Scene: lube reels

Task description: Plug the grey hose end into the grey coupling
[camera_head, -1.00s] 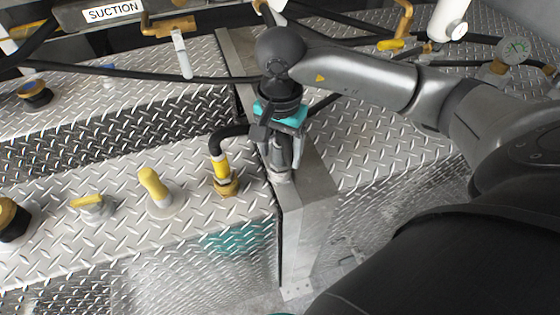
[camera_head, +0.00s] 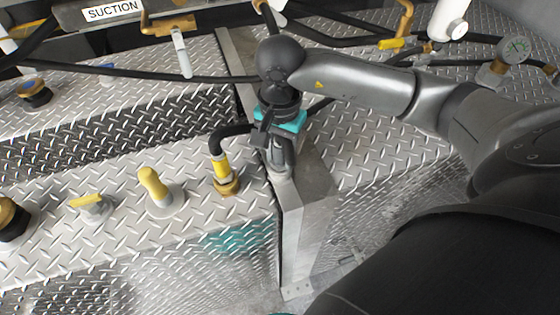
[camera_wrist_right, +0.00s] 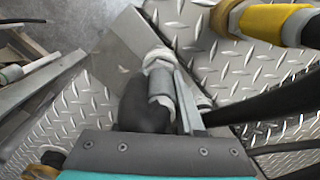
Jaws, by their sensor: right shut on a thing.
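My right gripper (camera_head: 280,155) points down over the metal post at the edge of the tread-plate deck. It is shut on the grey hose end (camera_wrist_right: 162,90), which also shows between the fingers in the right wrist view. The grey coupling (camera_wrist_right: 157,60) is a pale ringed fitting in line with the hose end, and it shows just below the fingers in the head view (camera_head: 279,174). The two look close together or touching; I cannot tell whether they are joined. My left gripper is out of view.
Left of my gripper, a yellow-collared black hose (camera_head: 221,168) sits on a brass fitting (camera_head: 227,187). Yellow-handled valves (camera_head: 155,185) stand further left. Black hoses cross behind, and a gauge (camera_head: 515,50) stands at back right.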

